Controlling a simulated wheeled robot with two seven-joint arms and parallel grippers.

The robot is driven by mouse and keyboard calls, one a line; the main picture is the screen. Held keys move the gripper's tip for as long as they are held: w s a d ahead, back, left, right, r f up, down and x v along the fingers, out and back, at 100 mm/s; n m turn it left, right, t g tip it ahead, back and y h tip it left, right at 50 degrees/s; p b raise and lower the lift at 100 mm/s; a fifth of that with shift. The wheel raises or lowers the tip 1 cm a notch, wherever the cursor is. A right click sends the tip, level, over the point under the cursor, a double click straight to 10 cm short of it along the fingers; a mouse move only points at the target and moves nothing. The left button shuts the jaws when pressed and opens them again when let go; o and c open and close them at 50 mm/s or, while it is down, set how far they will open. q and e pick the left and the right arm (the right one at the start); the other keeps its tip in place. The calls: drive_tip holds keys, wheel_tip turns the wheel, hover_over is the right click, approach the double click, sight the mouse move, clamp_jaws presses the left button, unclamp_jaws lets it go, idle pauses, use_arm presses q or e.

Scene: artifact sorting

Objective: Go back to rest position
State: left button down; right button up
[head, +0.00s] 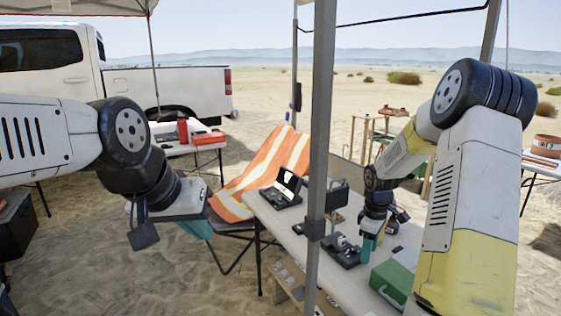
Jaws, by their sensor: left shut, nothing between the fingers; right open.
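My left gripper (196,228) hangs at the left, in front of the chair and off the table; its teal fingers are shut and partly hidden behind its own wrist. My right gripper (368,246) points down over the white table (328,276), between a black tray with small items (343,252) and a green box (393,281). Its teal fingertips are small in this view. It is open, and I see nothing held in it. I cannot tell whether it touches the tray.
A grey tent pole (321,120) stands in front of the table. An open black case (283,192) lies at the table's far end. A chair with an orange vest (265,165) stands beside it. A second table (200,147) and a white truck (165,85) are behind.

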drive_tip(key=s+a+r+m+t, duration=0.1)
drive_tip(key=s+a+r+m, duration=0.15)
drive_tip(key=s+r, duration=0.45)
drive_tip(key=s+a+r+m+t, duration=0.2)
drive_tip(key=a+r, duration=0.2)
drive_tip(key=r, duration=0.7)
drive_tip(key=s+a+r+m+t+y, duration=0.1)
drive_tip(key=s+a+r+m, duration=0.1)
drive_tip(key=s, duration=0.5)
drive_tip(key=s+a+r+m+t+y, duration=0.1)
drive_tip(key=s+a+r+m, duration=0.2)
drive_tip(key=s, duration=0.5)
drive_tip(key=shift+a+r+m+t, duration=0.4)
drive_tip(key=shift+a+r, duration=0.15)
drive_tip(key=shift+r, duration=0.25)
